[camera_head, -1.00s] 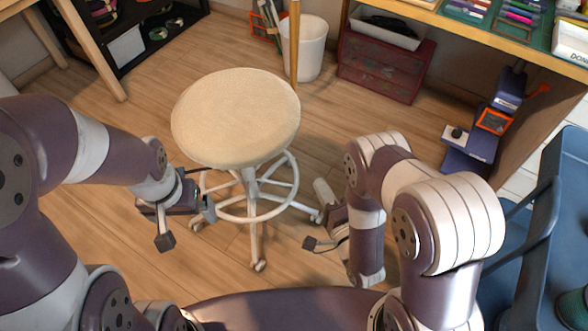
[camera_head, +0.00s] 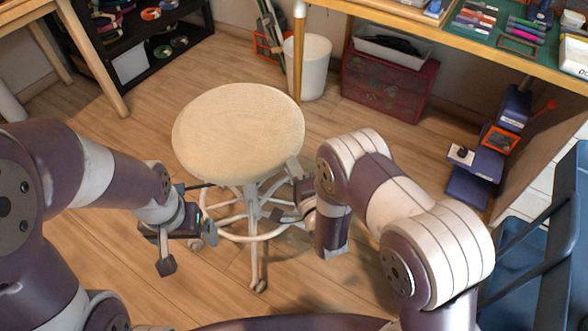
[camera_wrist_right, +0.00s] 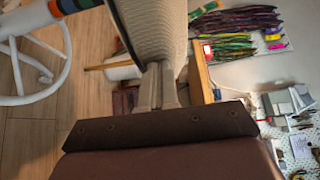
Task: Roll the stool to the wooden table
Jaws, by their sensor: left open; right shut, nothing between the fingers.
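The stool (camera_head: 238,130) has a round cream seat and a white wheeled base with a foot ring, upright on the floor before me. My left gripper (camera_head: 207,210) is open and empty, below the seat's left side beside the base. My right gripper (camera_head: 294,166) is shut and empty at the seat's lower right edge. In the right wrist view its closed fingers (camera_wrist_right: 157,86) meet the seat's edge (camera_wrist_right: 156,28); I cannot tell whether they press on it. A wooden table (camera_head: 480,46) with a green mat stands at upper right. Another wooden table (camera_head: 90,62) is partly visible at upper left.
A white bin (camera_head: 310,68) and a red drawer box (camera_head: 388,84) stand behind the stool, by the right table. A black shelf (camera_head: 160,40) is at the back left. A blue cart (camera_head: 530,262) is at the right. Bare floor (camera_head: 130,130) lies left of the stool.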

